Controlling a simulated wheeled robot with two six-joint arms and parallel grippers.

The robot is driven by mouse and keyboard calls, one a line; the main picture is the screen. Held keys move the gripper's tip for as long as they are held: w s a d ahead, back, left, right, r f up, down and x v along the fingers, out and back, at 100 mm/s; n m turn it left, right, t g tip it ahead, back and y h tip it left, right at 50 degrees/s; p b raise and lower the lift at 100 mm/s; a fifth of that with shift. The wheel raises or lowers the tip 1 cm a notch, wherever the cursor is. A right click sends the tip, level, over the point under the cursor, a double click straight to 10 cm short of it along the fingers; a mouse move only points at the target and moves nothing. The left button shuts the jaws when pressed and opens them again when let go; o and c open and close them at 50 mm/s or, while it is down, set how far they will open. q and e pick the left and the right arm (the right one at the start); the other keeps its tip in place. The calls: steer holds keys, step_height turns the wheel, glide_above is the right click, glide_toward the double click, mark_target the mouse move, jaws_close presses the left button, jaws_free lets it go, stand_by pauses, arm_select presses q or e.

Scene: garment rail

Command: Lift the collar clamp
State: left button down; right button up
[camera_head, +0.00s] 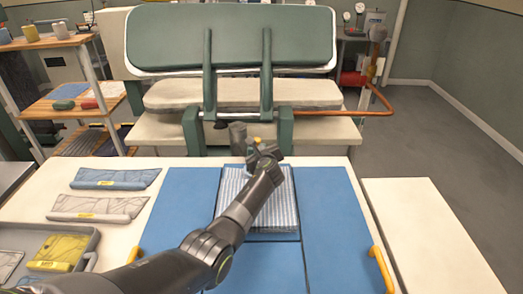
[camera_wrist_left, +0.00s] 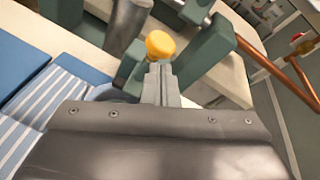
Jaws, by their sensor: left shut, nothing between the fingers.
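A yellow knob (camera_wrist_left: 160,45), seemingly part of the collar clamp, sits on a dark green piece just beyond my fingertips in the left wrist view. In the head view the yellow knob (camera_head: 257,140) is small and largely blocked by my gripper. My left gripper (camera_head: 258,152) is shut and empty at the far edge of a blue-and-white striped garment (camera_head: 282,205). Its closed fingers (camera_wrist_left: 161,78) point at the knob; whether they touch it I cannot tell. Most of the clamp is hidden. My right gripper is not in view.
A large green press plate (camera_head: 230,35) stands raised behind the table on green arms. A blue board (camera_head: 335,220) with yellow handles (camera_head: 381,268) carries the garment. Grey folded pieces (camera_head: 100,207) and a tray (camera_head: 90,258) lie at left. A copper pipe (camera_head: 350,113) juts right.

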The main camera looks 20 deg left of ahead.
arm_select(q)
steer(key=shift+r, duration=0.1)
steer(key=shift+w+r, duration=0.1)
steer(key=shift+r, duration=0.1)
